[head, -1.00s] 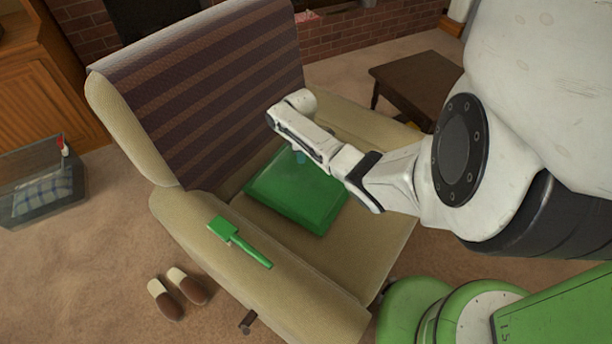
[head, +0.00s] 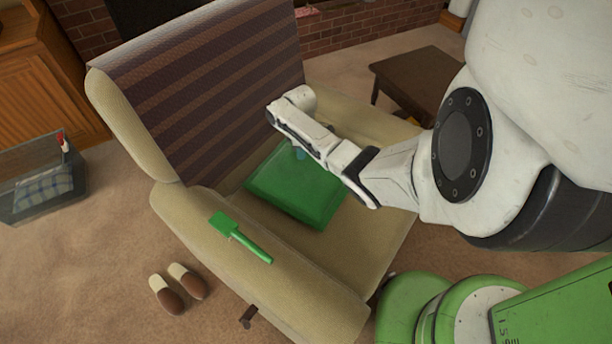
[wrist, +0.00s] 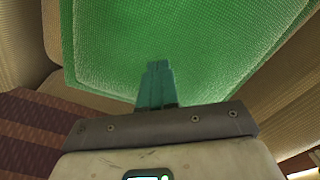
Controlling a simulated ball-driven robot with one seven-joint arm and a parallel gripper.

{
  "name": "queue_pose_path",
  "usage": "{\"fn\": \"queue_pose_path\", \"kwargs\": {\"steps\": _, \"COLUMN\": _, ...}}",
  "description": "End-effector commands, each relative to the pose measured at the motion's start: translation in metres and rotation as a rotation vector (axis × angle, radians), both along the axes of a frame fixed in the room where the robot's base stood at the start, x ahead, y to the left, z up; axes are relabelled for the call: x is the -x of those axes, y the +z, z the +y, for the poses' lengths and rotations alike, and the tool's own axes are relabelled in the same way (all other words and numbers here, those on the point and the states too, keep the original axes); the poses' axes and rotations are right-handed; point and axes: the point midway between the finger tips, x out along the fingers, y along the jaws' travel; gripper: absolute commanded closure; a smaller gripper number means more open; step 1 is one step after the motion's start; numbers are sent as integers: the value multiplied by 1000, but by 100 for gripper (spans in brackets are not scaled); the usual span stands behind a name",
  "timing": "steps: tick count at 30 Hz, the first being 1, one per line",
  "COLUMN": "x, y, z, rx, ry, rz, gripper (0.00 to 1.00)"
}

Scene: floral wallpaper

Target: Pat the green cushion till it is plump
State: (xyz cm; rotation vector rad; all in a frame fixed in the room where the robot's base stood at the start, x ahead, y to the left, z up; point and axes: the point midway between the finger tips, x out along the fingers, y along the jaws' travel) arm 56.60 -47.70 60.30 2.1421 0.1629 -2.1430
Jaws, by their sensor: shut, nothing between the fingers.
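The green cushion (head: 290,190) lies flat on the armchair seat, near the backrest. In the wrist view the cushion (wrist: 190,50) fills the upper middle of the picture. My gripper (head: 299,153) is over the back part of the cushion, largely hidden by my arm in the head view. In the wrist view its teal fingers (wrist: 157,72) are together, with nothing between them, pointing at the cushion. I cannot tell whether the fingertips touch its surface.
The beige armchair (head: 330,255) has a striped cover on its backrest. A green brush (head: 240,238) lies on its near armrest. Slippers (head: 178,288) and a clear bin (head: 40,205) are on the carpet at left. A dark wooden table (head: 412,80) stands behind my arm.

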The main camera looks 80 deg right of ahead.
Motion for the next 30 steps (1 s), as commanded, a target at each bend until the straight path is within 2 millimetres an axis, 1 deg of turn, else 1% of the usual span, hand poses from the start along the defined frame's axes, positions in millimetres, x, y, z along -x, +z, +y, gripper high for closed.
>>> {"fn": "queue_pose_path", "kwargs": {"steps": 1, "x": 0, "y": -4, "z": 0, "rx": 0, "ry": 0, "rz": 0, "gripper": 100}}
{"fn": "queue_pose_path", "kwargs": {"steps": 11, "x": 0, "y": -19, "z": 0, "rx": -1, "ry": -1, "rz": 0, "gripper": 100}}
{"fn": "queue_pose_path", "kwargs": {"steps": 16, "x": 0, "y": -17, "z": 0, "rx": -1, "ry": -1, "rz": 0, "gripper": 100}}
{"fn": "queue_pose_path", "kwargs": {"steps": 20, "x": 0, "y": -12, "z": 0, "rx": -1, "ry": -1, "rz": 0, "gripper": 100}}
{"fn": "queue_pose_path", "kwargs": {"steps": 30, "x": 0, "y": 17, "z": 0, "rx": 0, "ry": -1, "rz": 0, "gripper": 100}}
